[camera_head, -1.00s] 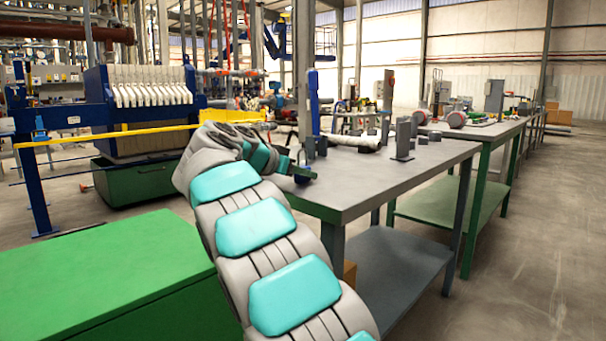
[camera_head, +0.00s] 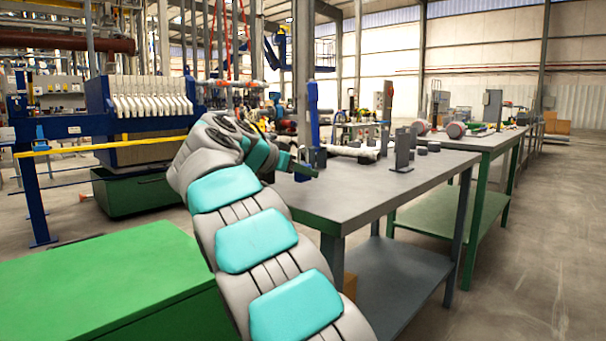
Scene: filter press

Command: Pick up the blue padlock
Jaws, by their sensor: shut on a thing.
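My arm, grey with teal pads, reaches up to the near left corner of the grey workbench (camera_head: 375,195). My gripper (camera_head: 306,168), with dark green fingers, is at its end, over the bench's left edge. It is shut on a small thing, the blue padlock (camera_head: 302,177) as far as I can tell. The padlock shows only as a small dark bluish shape at the fingertips, and most of it is hidden or too small to make out. It looks held a little above the bench top.
A tall blue post (camera_head: 313,115) stands just behind my gripper. A grey upright block (camera_head: 403,150) and several small dark round pieces are on the bench. A green cabinet (camera_head: 100,285) is front left. The near bench top is clear.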

